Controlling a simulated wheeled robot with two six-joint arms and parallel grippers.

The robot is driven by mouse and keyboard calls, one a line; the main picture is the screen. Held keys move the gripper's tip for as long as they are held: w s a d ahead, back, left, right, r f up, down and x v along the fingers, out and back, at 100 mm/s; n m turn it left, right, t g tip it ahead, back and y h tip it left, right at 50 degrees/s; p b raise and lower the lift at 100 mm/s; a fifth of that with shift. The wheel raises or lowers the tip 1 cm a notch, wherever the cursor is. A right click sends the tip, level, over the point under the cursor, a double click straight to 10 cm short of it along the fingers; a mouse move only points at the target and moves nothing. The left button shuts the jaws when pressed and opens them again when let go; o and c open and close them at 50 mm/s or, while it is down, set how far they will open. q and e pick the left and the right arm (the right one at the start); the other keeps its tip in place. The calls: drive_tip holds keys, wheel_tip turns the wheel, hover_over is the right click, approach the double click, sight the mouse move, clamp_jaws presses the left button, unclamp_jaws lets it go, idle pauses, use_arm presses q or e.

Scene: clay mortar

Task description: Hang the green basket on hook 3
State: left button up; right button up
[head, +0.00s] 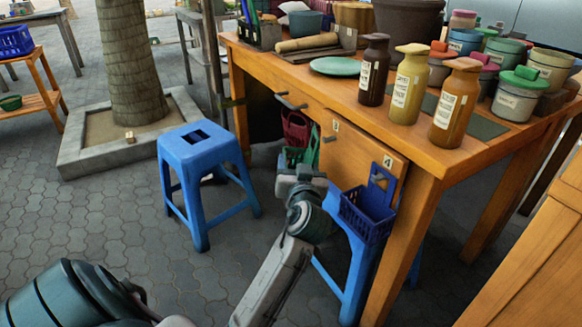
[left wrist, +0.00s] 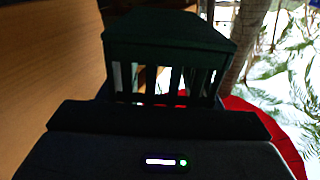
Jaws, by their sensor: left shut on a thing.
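The green basket (head: 311,147) is by the front panel of the wooden desk, partly hidden behind my left gripper (head: 303,172). The gripper is shut on it. In the left wrist view the basket (left wrist: 170,50) looks dark green, with slots in its wall, just beyond the jaws. The number 3 label (head: 335,126) is on the panel just right of the basket; hook 3 below it is small and hard to make out. I cannot tell whether the basket touches the hook. My right gripper is not in view.
A blue basket (head: 366,216) hangs under label 4 (head: 387,161). A red basket (head: 296,128) is behind the green one. A blue stool (head: 200,148) stands left, another (head: 352,262) under the blue basket. Bottles (head: 455,100) and jars crowd the desktop. Paving (head: 120,220) is open at left.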

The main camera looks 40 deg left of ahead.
use_arm(q)
drive_tip(key=shift+w+d+f+b, duration=0.1)
drive_tip(key=shift+w+d+b, duration=0.25)
drive_tip(key=shift+w, duration=0.6)
drive_tip(key=shift+w+d+f+b, duration=0.1)
drive_tip(key=shift+w+d+b, duration=0.25)
drive_tip(key=shift+w, duration=0.6)
drive_tip(key=shift+w+d+f, duration=0.15)
drive_tip(key=shift+w+d, duration=0.05)
drive_tip(key=shift+w, duration=0.05)
drive_tip(key=shift+c, duration=0.7)
drive_tip(key=shift+w+d, duration=0.1)
drive_tip(key=shift+w, duration=0.05)
